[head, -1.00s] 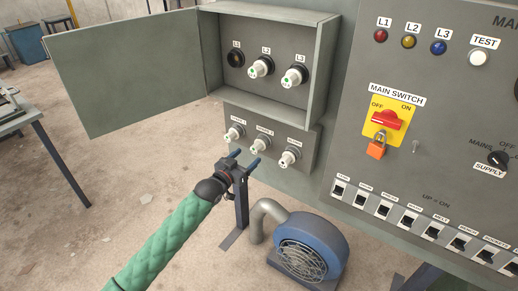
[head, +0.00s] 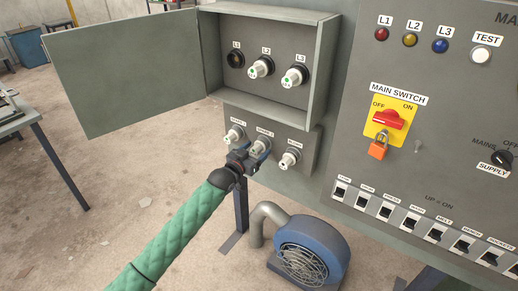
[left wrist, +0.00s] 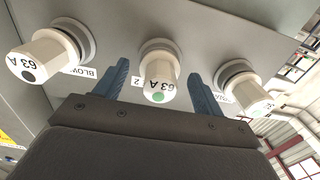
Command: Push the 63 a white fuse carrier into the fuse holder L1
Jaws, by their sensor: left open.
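The fuse holder L1 (head: 235,60) is a dark, empty socket at the left inside the open grey box. Below the box, a small panel bears three white 63 A fuse carriers: spare 1 (head: 233,136), spare 2 (left wrist: 158,78) and blown (head: 290,158). Spare 1 (left wrist: 244,92) and spare 2 show green dots in the left wrist view; the blown one (left wrist: 45,57) shows a black dot. My left gripper (head: 250,152) is open at spare 2, with one finger on each side of it. It hides most of spare 2 in the head view.
Holders L2 (head: 261,67) and L3 (head: 293,76) hold white carriers with green dots. The box door (head: 125,70) stands open to the left. The main switch panel (head: 440,120) is at the right; a blue blower (head: 310,250) stands below.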

